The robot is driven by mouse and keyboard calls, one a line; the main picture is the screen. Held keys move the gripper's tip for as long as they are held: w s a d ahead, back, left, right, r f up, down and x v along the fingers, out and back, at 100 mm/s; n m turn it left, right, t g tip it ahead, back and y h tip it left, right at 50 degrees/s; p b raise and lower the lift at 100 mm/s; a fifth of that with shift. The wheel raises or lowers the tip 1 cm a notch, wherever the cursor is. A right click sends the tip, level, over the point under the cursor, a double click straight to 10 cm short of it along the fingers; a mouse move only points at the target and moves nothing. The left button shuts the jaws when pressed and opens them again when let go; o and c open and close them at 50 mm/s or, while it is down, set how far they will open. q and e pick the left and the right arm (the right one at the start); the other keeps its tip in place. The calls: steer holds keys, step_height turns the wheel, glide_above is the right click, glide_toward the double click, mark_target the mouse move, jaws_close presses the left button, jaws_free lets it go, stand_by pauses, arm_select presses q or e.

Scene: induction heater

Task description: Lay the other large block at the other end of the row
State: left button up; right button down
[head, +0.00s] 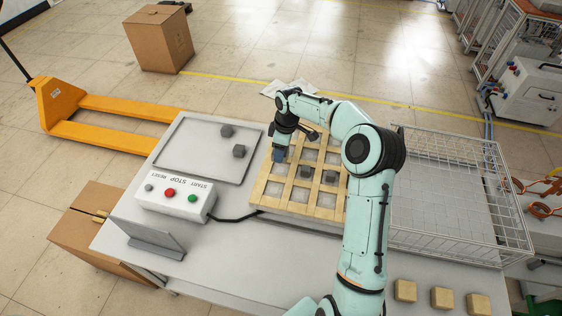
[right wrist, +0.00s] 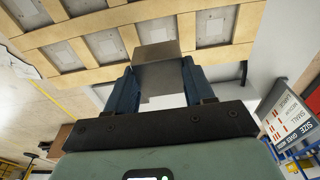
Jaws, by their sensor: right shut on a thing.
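My right gripper (head: 280,154) is shut on a grey metal block (right wrist: 157,72), which shows between the blue fingers in the right wrist view. In the head view the held block is hidden by the gripper. The gripper is over the left part of the wooden grid (head: 325,212). Two dark grey blocks sit in the grid's middle cells, one at left (head: 306,172) and one at right (head: 330,177). Two more grey blocks, one farther (head: 227,131) and one nearer (head: 239,151), lie in the shallow tray (head: 170,158). My left gripper is not in view.
A control box (head: 172,200) with buttons and a dark cable stands left of the grid. A tilted plate (head: 148,238) is in front of it. A wire basket (head: 450,200) stands at right. Several tan blocks (head: 405,290) lie at the front right. A size sign (right wrist: 291,115) shows at right.

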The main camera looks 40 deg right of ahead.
steer(key=shift+f, duration=3.15)
steer(key=shift+f, duration=0.2)
steer(key=shift+c, duration=2.1)
jaws_free()
steer(key=shift+r, duration=0.1)
steer(key=r, duration=0.4)
steer(key=s+r, duration=0.1)
steer(key=r, duration=0.3)
steer(key=d+r, duration=0.1)
steer(key=r, duration=0.3)
steer(key=shift+s, duration=0.15)
steer(key=shift+a+f, duration=0.1)
steer(key=shift+a, duration=0.05)
